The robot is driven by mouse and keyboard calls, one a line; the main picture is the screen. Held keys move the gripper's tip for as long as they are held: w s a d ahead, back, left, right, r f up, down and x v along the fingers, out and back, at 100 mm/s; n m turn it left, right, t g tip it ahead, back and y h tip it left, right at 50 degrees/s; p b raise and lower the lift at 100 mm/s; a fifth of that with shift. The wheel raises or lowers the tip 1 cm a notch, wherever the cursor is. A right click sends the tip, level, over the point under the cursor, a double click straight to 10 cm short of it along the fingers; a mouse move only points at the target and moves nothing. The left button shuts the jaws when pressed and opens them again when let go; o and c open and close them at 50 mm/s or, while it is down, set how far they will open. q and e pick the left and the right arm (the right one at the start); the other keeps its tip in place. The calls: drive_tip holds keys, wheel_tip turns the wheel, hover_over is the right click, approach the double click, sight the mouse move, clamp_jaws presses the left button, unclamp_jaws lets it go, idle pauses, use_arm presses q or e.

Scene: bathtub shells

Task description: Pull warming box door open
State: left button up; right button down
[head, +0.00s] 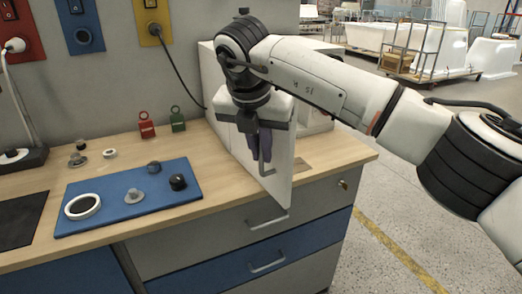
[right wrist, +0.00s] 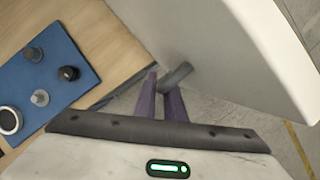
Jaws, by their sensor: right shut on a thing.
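The warming box (head: 314,118) is a white box at the back right of the workbench, partly hidden behind my right arm. Its white door (head: 281,182) stands ajar, angled out over the front edge of the bench. My right gripper (head: 262,152) is at the door's outer face, with its purple fingers shut on the grey door handle (head: 266,171). In the right wrist view, the handle (right wrist: 178,76) shows at the fingertips, and the door (right wrist: 225,50) fills the upper right. My left gripper is not in view.
A blue mat (head: 140,207) with a white ring and small grey and black parts lies on the bench (head: 215,184) to the left. A red padlock (head: 146,126) and a green one (head: 177,121) stand behind it. Drawers (head: 270,240) are below; open floor lies right.

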drive_tip(key=shift+r, duration=0.1)
drive_tip(key=c, duration=2.2)
unclamp_jaws()
drive_tip(key=shift+o, duration=0.4)
drive_tip(key=shift+s+a+r, duration=0.1)
drive_tip(key=shift+r, duration=0.2)
drive_tip(key=v, duration=0.9)
drive_tip(key=shift+s+r+b, duration=0.2)
drive_tip(key=shift+r+b, duration=0.05)
drive_tip(key=shift+b, duration=0.15)
